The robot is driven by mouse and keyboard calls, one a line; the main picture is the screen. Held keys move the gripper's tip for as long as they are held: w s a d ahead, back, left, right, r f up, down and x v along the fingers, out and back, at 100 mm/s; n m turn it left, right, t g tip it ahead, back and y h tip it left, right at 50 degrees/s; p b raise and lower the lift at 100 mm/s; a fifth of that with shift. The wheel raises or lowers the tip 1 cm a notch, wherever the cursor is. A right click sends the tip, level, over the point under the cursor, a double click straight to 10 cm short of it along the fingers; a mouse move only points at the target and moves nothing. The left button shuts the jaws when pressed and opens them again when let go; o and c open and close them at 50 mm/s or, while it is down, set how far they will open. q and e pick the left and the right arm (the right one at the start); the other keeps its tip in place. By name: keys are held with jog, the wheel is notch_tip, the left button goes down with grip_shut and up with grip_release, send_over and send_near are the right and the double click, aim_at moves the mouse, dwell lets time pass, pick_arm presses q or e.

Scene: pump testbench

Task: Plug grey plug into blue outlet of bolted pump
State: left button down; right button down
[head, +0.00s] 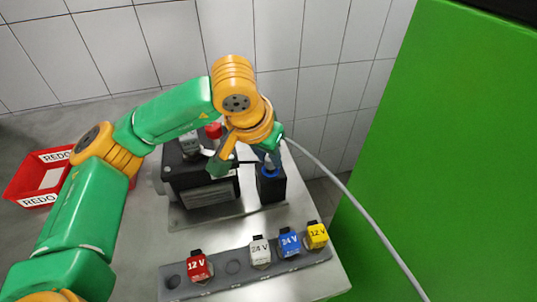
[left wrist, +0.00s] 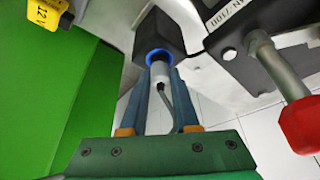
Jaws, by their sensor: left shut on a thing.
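The pump (head: 205,190) is a black box with a pale label and a red knob, on a metal plate. Right of it stands a black block (head: 272,188) with the blue outlet, whose blue ring (left wrist: 150,57) faces my left gripper in the left wrist view. My left gripper (head: 268,160) is just above this block. In the left wrist view its two blue fingers (left wrist: 162,90) are shut on the grey plug (left wrist: 161,74). The plug's front end is at the blue ring, in line with it; how deep it sits is hidden. My right gripper is out of view.
A grey rack (head: 228,278) along the table's front holds red, white, blue and yellow voltage plugs and has empty holes. A grey cable (head: 365,210) runs down the right side. A green wall (head: 450,150) stands right. A red REDO bin (head: 22,178) sits left.

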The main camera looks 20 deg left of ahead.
pick_arm(q)
jog(key=shift+f+b, duration=0.6)
jog(key=shift+f, duration=0.05)
jog(key=shift+c, duration=0.9)
grip_release()
notch_tip(320, 180, up, 8)
jog(key=p, duration=0.6)
jog(key=shift+r, duration=0.1)
dwell(0.6)
